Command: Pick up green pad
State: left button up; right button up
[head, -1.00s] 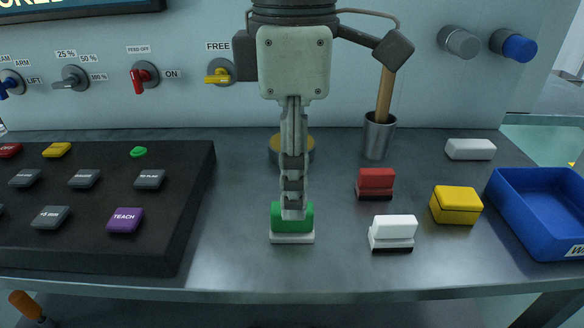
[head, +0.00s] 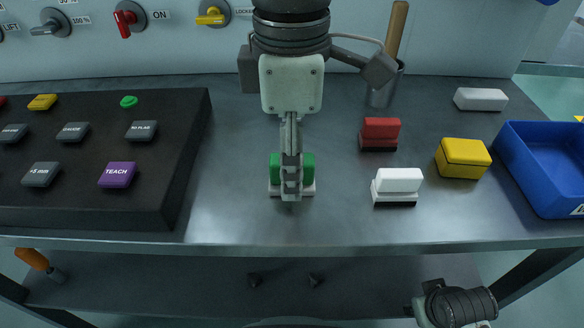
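The green pad (head: 308,166) stands on the bench on a white base. My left gripper (head: 291,185) points straight down over it. Its near finger lies in front of the pad and hides the pad's middle. The other finger is hidden behind, so I cannot tell whether the fingers press on the pad or stand apart from it. The pad appears to rest on the bench. Part of what looks like my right wrist (head: 460,306) shows at the lower right, below the bench edge. Its fingertips are not visible.
To the right are a red pad (head: 380,130), a white pad (head: 397,183), a yellow block (head: 462,155), a pale block (head: 480,98) and a blue tray (head: 543,185). A metal cup (head: 381,92) stands behind. A black button panel (head: 150,180) is on the left.

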pick_arm(q)
jog(key=shift+c, duration=0.3)
grip_shut()
